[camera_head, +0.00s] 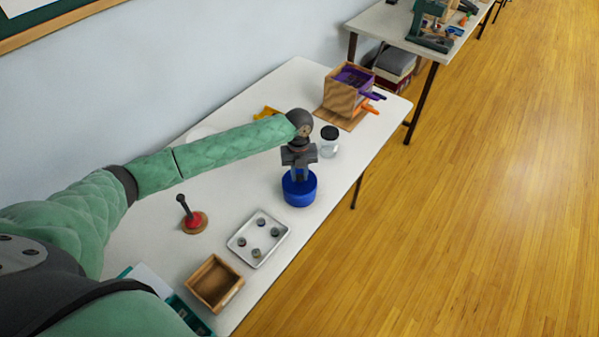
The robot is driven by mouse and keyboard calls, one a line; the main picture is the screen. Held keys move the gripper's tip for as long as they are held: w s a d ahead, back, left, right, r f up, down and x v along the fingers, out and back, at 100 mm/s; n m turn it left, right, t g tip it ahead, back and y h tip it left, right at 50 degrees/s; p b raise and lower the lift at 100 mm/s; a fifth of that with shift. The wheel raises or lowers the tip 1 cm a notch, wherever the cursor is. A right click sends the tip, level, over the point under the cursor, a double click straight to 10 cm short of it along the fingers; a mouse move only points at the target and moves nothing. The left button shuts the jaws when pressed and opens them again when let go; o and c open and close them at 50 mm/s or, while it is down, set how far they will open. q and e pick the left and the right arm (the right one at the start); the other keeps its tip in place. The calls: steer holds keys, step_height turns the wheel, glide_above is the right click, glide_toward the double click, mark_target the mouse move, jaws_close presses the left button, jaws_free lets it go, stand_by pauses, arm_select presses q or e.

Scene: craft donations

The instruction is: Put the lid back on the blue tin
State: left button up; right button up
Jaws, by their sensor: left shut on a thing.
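The blue tin (300,195) stands upright on the white table, right of the middle. My left gripper (298,175) points straight down over it, shut on a blue part at its top, which looks like the lid. The gripper hides much of the top. I cannot tell the lid's edge from the tin's, or whether the lid touches the rim all round. My right gripper is not in view.
Close by stand a clear jar with a dark lid (329,141), a metal tray (241,247) with several small round things, and a red-based stamp-like tool (193,218). A wooden box (215,301) is in front, and a wooden holder (343,99) behind.

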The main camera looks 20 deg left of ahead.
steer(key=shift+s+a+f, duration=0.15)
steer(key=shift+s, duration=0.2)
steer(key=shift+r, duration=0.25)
arm_select(q)
steer(key=shift+p, duration=0.3)
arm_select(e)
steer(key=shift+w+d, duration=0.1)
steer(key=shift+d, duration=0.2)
arm_select(q)
steer(key=shift+r, duration=0.1)
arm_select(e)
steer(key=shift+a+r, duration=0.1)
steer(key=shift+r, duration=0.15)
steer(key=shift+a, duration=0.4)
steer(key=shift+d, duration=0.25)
arm_select(q)
steer(key=shift+f+p, duration=0.2)
steer(key=shift+p, duration=0.25)
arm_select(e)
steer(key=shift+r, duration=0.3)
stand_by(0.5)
